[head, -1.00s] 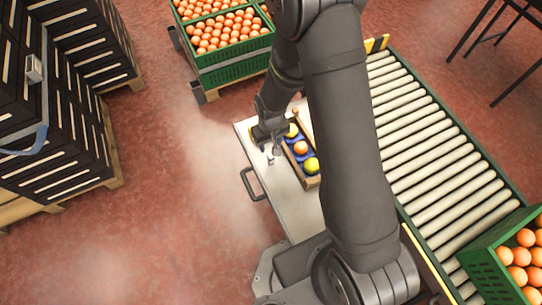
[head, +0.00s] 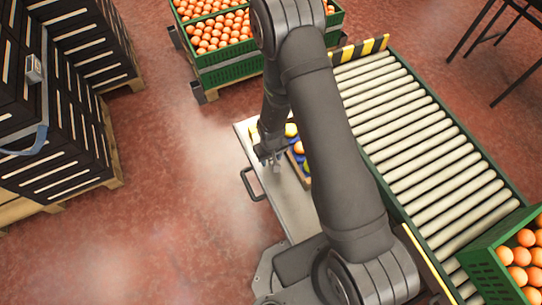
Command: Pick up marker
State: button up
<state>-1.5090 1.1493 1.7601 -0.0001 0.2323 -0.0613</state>
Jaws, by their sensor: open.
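My gripper (head: 272,162) is open and low over the left part of the metal cart top (head: 298,209), at the left edge of the wooden tray (head: 297,168). A small pale shape shows at its fingertips; I cannot tell whether it is a marker or part of the gripper. No marker can be made out clearly. The tray holds a blue insert with fruit: a yellow one (head: 291,130) at the back and an orange one (head: 298,147) nearer. My arm covers the right side of the tray and part of the cart.
A roller conveyor (head: 420,150) runs along the right of the cart. A green crate of oranges (head: 490,262) stands at the lower right, and more crates (head: 228,68) stand behind. Stacked black crates (head: 60,110) fill the left. Red floor lies open between them.

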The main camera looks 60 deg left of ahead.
jog(key=shift+f, duration=0.2)
grip_shut()
jog(key=shift+r, duration=0.15)
